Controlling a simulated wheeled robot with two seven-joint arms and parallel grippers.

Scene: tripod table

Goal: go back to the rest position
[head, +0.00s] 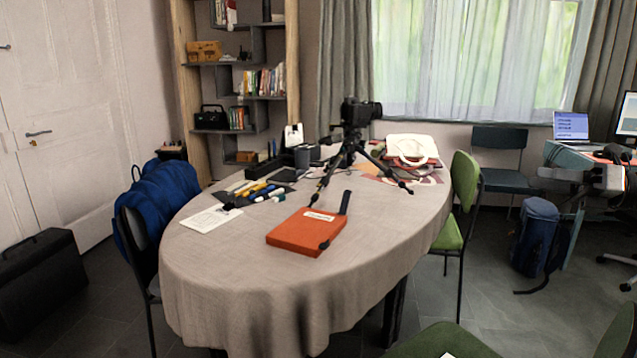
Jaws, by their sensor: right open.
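My right gripper (562,180) shows at the right edge, its fingers pointing left, apart from the table. It is open with nothing between its fingers. My left gripper is not in view. The oval table (240,275) has a beige cloth. A black camera on a tripod (350,150) stands upright on it, towards the back. An orange case (306,232) with a dark strap lies flat near the front.
Pens (258,190), a paper sheet (211,218) and a white bag (411,149) lie on the table. A green chair (463,185), a blue backpack (536,235) and a desk with a laptop (571,127) are at the right. A chair with a blue jacket (160,205) is at the left.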

